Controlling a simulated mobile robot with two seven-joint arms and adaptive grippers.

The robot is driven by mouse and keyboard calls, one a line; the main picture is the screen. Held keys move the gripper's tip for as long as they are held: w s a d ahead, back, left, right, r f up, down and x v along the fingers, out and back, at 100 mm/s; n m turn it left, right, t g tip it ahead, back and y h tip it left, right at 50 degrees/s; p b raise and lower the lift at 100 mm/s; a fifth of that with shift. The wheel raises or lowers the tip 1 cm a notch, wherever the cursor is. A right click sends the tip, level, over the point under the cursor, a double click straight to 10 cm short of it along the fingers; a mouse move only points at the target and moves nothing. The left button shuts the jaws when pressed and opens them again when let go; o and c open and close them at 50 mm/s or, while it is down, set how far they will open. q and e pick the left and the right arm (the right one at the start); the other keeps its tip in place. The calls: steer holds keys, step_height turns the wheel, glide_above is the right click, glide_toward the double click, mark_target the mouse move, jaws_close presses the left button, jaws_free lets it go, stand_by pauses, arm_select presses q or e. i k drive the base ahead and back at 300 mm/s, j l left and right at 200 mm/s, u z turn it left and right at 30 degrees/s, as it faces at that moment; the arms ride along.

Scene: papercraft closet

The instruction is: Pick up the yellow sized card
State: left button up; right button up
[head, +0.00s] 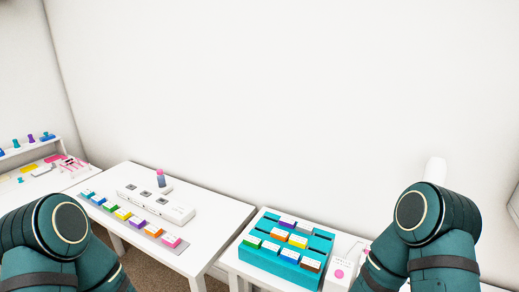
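A small card or block with a yellow face (122,213) stands in a row of coloured ones on the left white table. A teal stepped rack (262,262) on the right white table holds several white-topped cards with coloured faces. One of them, with a yellow-orange face (298,241), sits in its middle row. Any size marks are too small to read. Neither gripper is in view; only my teal arm links show at the lower left and lower right, apart from the cards.
The left white table (215,208) also bears a long white block with square slots (150,204) and a small pink-and-blue bottle (160,178). A white box with a pink dot (339,275) stands right of the rack. A shelf with coloured pegs (30,147) is far left.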

mark_target(297, 241)
steer(key=i+l+u, duration=0.1)
steer(key=l+u, duration=0.85)
steer(key=i+l, duration=0.05)
